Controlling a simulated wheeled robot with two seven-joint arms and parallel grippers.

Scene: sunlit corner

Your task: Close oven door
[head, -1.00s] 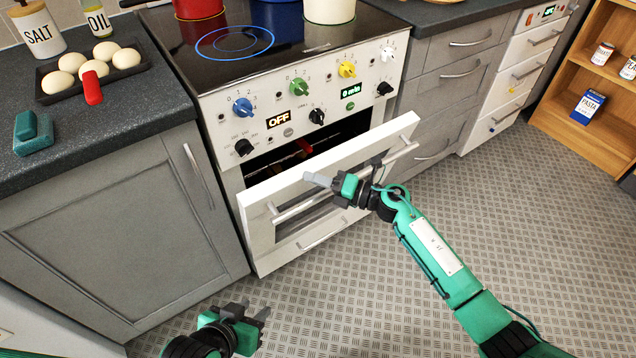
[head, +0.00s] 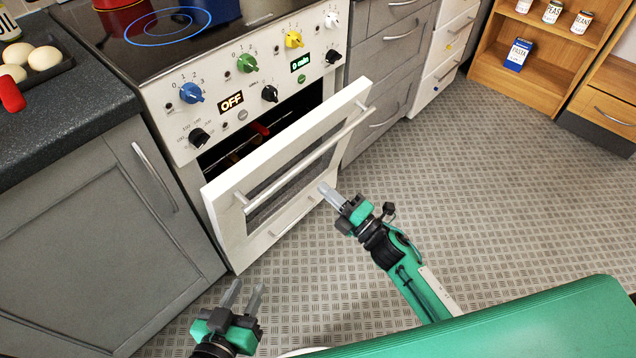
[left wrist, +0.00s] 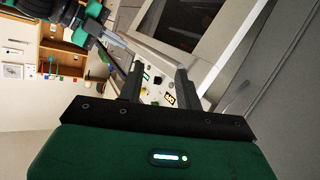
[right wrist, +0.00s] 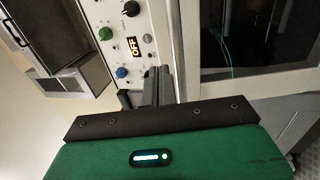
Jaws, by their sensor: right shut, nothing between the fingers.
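The white oven door (head: 226,192) is tilted partly open in the head view, with a dark gap to the oven cavity (head: 262,125) above it. Its bar handle (head: 310,158) runs across the upper outer face. My right gripper (head: 328,192) is shut and empty, just in front of the door's right part and below the handle; whether it touches the door I cannot tell. My left gripper (head: 243,290) is open and empty, low over the floor in front of the oven. The door also shows in the right wrist view (right wrist: 190,45).
Grey cabinets flank the oven, the nearest (head: 90,230) at left. The hob (head: 165,25) holds pots at the back. A wooden shelf (head: 545,45) stands at back right. The patterned floor (head: 480,180) in front is clear.

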